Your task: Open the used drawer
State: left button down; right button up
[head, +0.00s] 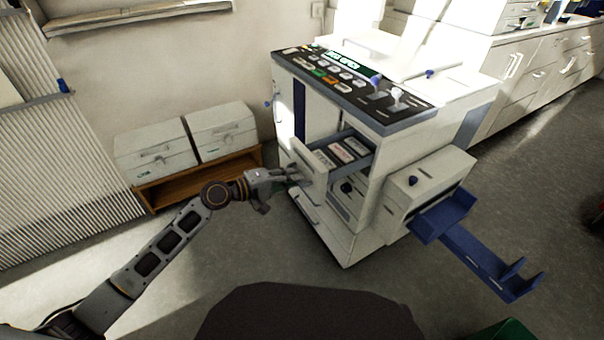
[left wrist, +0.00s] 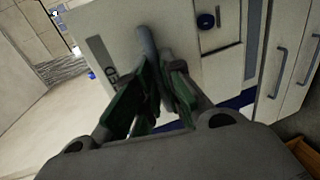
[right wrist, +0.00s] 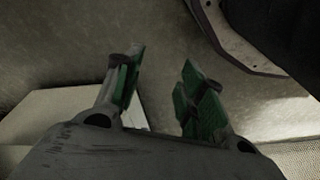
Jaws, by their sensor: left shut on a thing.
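The used drawer (head: 315,160) is pulled out from the front of the white cabinet machine, and several light items with printed labels lie inside it. In the left wrist view its white front (left wrist: 118,35) carries a label ending in "ED", partly hidden, and a grey bar handle (left wrist: 147,42). My left gripper (head: 293,173) is at the drawer front, its green-padded fingers (left wrist: 165,80) shut on the handle. My right gripper (right wrist: 160,85) is open and empty in the right wrist view, above the floor; it does not show in the head view.
The machine has a dark control panel (head: 350,80) on top. A side unit (head: 415,190) with a blue tray (head: 480,250) sticks out at right. Two white boxes (head: 155,152) sit on a low wooden shelf (head: 200,182) by the wall. The floor left of the machine is clear.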

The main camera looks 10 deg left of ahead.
pick_arm(q)
jog(key=s+a, duration=0.2)
jog(key=shift+a+f, duration=0.1)
jog(key=shift+a, duration=0.2)
pick_arm(e)
jog(key=shift+s+a+r, duration=0.1)
jog(key=shift+s+r, duration=0.05)
jog(key=shift+r, duration=0.3)
jog(key=shift+s+a+r, duration=0.1)
jog(key=shift+r, duration=0.3)
pick_arm(q)
jog(key=c, duration=1.5)
grip_release()
jog(key=shift+w, duration=0.1)
pick_arm(e)
jog(key=shift+f, duration=0.1)
pick_arm(q)
jog(key=shift+a, duration=0.1)
jog(key=shift+v, duration=5.9)
